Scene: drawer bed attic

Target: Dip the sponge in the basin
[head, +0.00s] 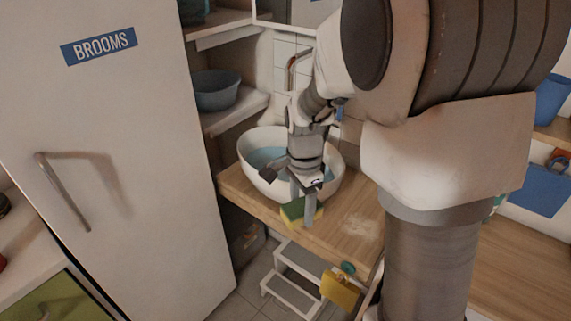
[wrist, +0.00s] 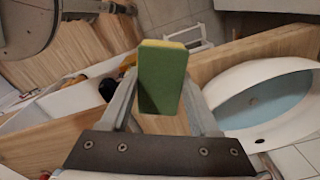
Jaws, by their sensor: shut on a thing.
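The sponge (head: 298,211) is green and yellow. My gripper (head: 305,205) is shut on it, and it sits between the two fingers in the wrist view (wrist: 162,78). The basin (head: 327,181) is a white bowl with blue water (head: 268,157) in it, on the wooden counter. In the head view the sponge is in front of the basin, near the counter's front edge and outside the rim. In the wrist view the basin (wrist: 240,118) is to the right of the sponge, apart from it. My gripper hides part of the basin.
The wooden counter (head: 350,217) is bare to the right of the basin. A tall white cabinet labelled BROOMS (head: 130,190) stands on the left. A grey bowl (head: 216,90) sits on a shelf behind. A white step stool (head: 291,293) and a yellow item (head: 341,290) are below the counter.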

